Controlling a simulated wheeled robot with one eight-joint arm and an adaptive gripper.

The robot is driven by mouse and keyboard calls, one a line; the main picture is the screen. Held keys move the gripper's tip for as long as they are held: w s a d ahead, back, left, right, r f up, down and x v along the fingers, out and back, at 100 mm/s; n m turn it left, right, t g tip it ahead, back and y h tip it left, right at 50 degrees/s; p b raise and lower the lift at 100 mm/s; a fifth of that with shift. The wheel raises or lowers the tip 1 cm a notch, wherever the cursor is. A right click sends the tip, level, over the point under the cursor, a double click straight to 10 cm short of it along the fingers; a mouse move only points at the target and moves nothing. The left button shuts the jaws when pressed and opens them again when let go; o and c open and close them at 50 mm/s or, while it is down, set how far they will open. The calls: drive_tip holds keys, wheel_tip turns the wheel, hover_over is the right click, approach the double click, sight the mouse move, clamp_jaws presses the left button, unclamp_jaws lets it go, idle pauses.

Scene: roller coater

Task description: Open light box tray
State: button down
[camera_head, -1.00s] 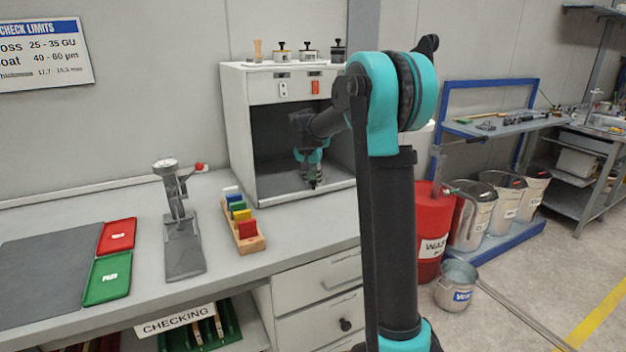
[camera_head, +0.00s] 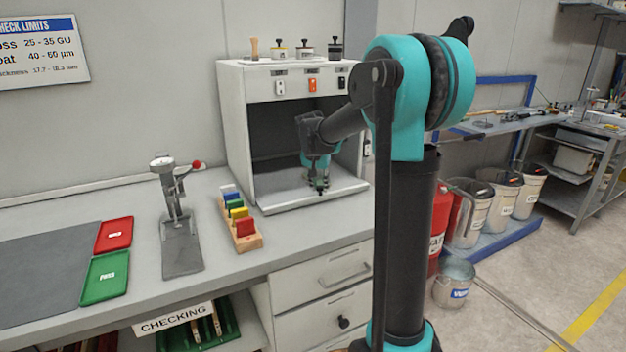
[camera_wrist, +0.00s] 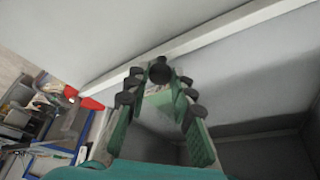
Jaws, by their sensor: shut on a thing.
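The light box (camera_head: 237,130) is a white cabinet with a dark, open front, standing on the bench. Its pale tray (camera_head: 285,200) lies at the bottom, with its front part sticking out a little past the box front. My gripper (camera_head: 320,187) points down at the tray's front edge, right of its middle. In the wrist view, my gripper (camera_wrist: 162,85) has its green fingers closed around a small dark round knob (camera_wrist: 160,72) at the tray's pale front rim (camera_wrist: 215,38). The rear of the tray is partly hidden by my arm.
A wooden rack of coloured pieces (camera_head: 240,225) stands just left of the tray. A grey stand with a red knob (camera_head: 180,225) and red and green trays (camera_head: 105,277) are further left. Several small items sit on the box top. Bench in front of the tray is clear.

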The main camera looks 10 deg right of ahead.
drive_tip(key=s+d, duration=0.1)
drive_tip(key=s, duration=0.3)
drive_tip(key=s+d, duration=0.1)
drive_tip(key=s, duration=0.3)
drive_tip(key=s+d, duration=0.2)
drive_tip(key=s, duration=0.3)
drive_tip(key=shift+d, duration=0.1)
drive_tip(key=c, duration=1.3)
unclamp_jaws()
drive_tip(key=v, duration=1.2)
drive_tip(key=shift+s, duration=0.1)
